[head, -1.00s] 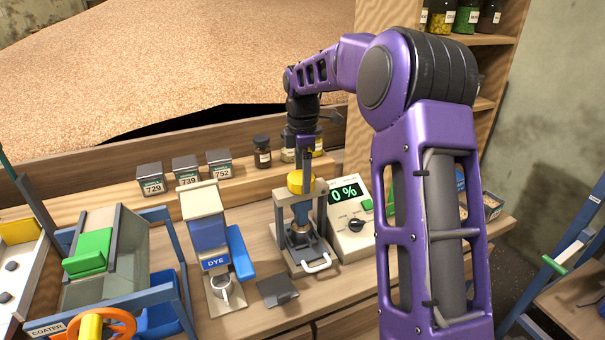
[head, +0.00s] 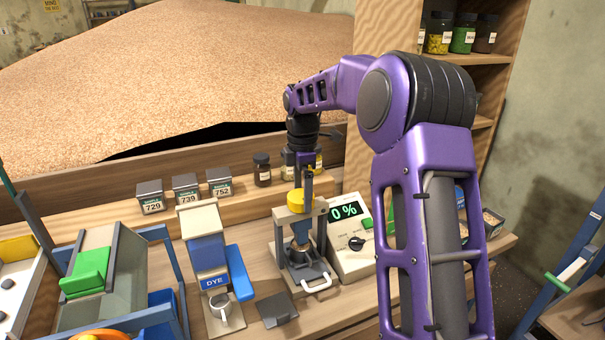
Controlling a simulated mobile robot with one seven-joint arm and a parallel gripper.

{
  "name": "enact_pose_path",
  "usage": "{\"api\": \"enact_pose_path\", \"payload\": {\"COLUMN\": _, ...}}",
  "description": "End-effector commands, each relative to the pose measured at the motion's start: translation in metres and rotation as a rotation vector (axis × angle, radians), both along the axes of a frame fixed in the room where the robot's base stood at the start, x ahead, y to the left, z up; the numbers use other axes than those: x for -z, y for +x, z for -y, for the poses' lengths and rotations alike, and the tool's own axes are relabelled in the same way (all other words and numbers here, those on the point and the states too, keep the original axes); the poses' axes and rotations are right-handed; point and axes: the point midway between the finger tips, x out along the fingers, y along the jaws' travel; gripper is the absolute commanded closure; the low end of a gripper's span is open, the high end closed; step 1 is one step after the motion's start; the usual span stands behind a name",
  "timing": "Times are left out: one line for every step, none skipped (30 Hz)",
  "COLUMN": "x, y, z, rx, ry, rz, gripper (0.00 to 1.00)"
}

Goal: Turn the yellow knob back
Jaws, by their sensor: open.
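The yellow knob (head: 296,201) is the round cap on top of a small grey press (head: 309,227) on the bench. My gripper (head: 303,182) points down directly over the knob, its dark fingers at the knob's top. The fingers stand apart. I cannot tell whether they touch the knob's sides. Below the knob, the press has a metal plunger over a dark base with a white handle (head: 317,284) at the front.
A meter reading "0 %" (head: 347,211) stands close to the right of the press. The blue DYE dispenser (head: 208,258) with a cup (head: 222,304) is to the left. Labelled boxes (head: 187,189) and jars line the ledge behind. A dark flat plate (head: 277,308) lies in front.

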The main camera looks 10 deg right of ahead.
Motion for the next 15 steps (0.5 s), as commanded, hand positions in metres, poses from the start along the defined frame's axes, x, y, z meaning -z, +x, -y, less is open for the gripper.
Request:
{"api": "enact_pose_path", "payload": {"x": -0.006, "y": 0.001, "z": 0.000, "rx": 0.000, "ry": 0.000, "rz": 0.004, "gripper": 0.00}}
{"api": "enact_pose_path", "payload": {"x": -0.009, "y": 0.001, "z": 0.000, "rx": 0.000, "ry": 0.000, "rz": 0.005, "gripper": 0.00}}
{"api": "enact_pose_path", "payload": {"x": -0.016, "y": 0.001, "z": 0.000, "rx": 0.001, "ry": 0.000, "rz": 0.005, "gripper": 0.00}}
{"api": "enact_pose_path", "payload": {"x": -0.021, "y": 0.001, "z": 0.000, "rx": 0.000, "ry": 0.000, "rz": 0.006, "gripper": 0.00}}
{"api": "enact_pose_path", "payload": {"x": -0.028, "y": 0.001, "z": 0.000, "rx": 0.000, "ry": 0.000, "rz": 0.006, "gripper": 0.00}}
{"api": "enact_pose_path", "payload": {"x": -0.037, "y": 0.001, "z": 0.000, "rx": 0.001, "ry": -0.001, "rz": 0.007, "gripper": 0.00}}
{"api": "enact_pose_path", "payload": {"x": -0.044, "y": 0.001, "z": 0.000, "rx": 0.000, "ry": -0.001, "rz": 0.006, "gripper": 0.00}}
{"api": "enact_pose_path", "payload": {"x": -0.051, "y": 0.002, "z": 0.000, "rx": 0.000, "ry": -0.001, "rz": 0.007, "gripper": 0.00}}
{"api": "enact_pose_path", "payload": {"x": -0.061, "y": 0.001, "z": 0.000, "rx": 0.000, "ry": -0.001, "rz": 0.007, "gripper": 0.00}}
{"api": "enact_pose_path", "payload": {"x": -0.069, "y": 0.001, "z": 0.000, "rx": 0.000, "ry": -0.001, "rz": 0.006, "gripper": 0.00}}
{"api": "enact_pose_path", "payload": {"x": -0.076, "y": 0.001, "z": 0.000, "rx": 0.000, "ry": -0.001, "rz": 0.007, "gripper": 0.00}}
{"api": "enact_pose_path", "payload": {"x": -0.086, "y": 0.001, "z": 0.000, "rx": -0.001, "ry": -0.001, "rz": 0.007, "gripper": 0.00}}
{"api": "enact_pose_path", "payload": {"x": -0.094, "y": 0.001, "z": 0.000, "rx": -0.001, "ry": 0.000, "rz": 0.007, "gripper": 0.00}}
{"api": "enact_pose_path", "payload": {"x": -0.101, "y": 0.001, "z": 0.000, "rx": -0.001, "ry": 0.000, "rz": 0.007, "gripper": 0.00}}
{"api": "enact_pose_path", "payload": {"x": -0.111, "y": 0.001, "z": -0.001, "rx": -0.001, "ry": 0.000, "rz": 0.007, "gripper": 0.00}}
